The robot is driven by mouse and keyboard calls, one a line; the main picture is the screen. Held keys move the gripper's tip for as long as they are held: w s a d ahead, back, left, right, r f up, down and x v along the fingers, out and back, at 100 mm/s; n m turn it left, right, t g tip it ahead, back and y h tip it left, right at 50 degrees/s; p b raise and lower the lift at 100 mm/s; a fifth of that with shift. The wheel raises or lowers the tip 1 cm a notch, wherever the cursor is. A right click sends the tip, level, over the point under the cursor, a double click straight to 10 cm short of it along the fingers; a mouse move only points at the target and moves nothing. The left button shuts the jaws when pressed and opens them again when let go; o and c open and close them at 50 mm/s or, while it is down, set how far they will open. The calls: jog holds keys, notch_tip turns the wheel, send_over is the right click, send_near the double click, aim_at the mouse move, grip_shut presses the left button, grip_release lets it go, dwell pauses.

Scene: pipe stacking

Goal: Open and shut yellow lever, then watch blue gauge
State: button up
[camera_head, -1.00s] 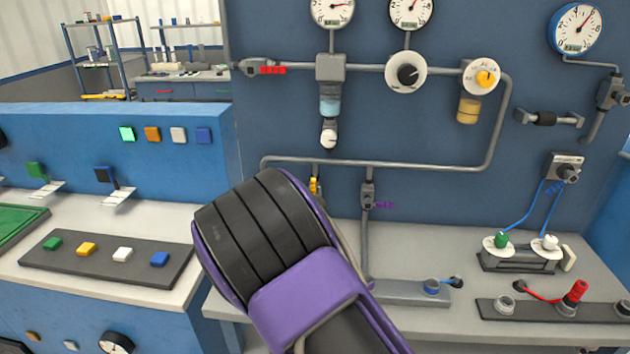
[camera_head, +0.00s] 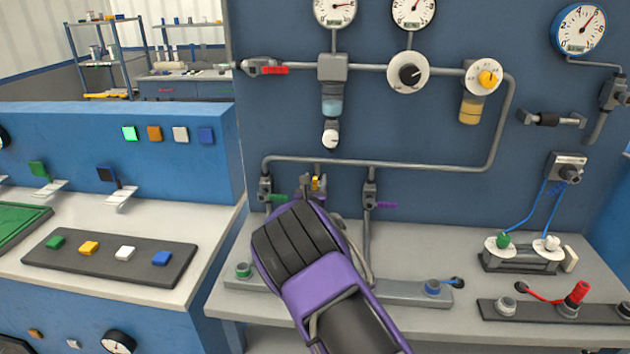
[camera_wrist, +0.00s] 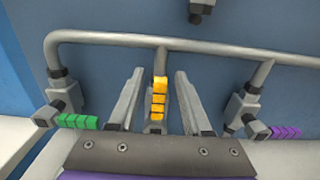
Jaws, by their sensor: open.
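The yellow lever (camera_wrist: 158,98) hangs from the middle branch of the grey pipe. In the wrist view it lies between the two fingers of my gripper (camera_wrist: 158,105), which is open around it with a gap on each side. In the head view the yellow lever (camera_head: 316,183) shows just above my wrist, and my gripper (camera_head: 318,188) reaches it from below; the fingertips are mostly hidden there by my arm. The blue gauge (camera_head: 579,29) is on the wall at the upper right, with a white dial and its needle pointing to the upper right.
A green lever (camera_wrist: 78,121) is on the branch to the left, and a purple lever (camera_wrist: 285,131) on the branch to the right. The grey pipe (camera_head: 380,163) runs above them. A grey base bar (camera_head: 390,292) lies on the bench below.

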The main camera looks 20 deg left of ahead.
grip_shut()
dwell(0.3)
dwell(1.2)
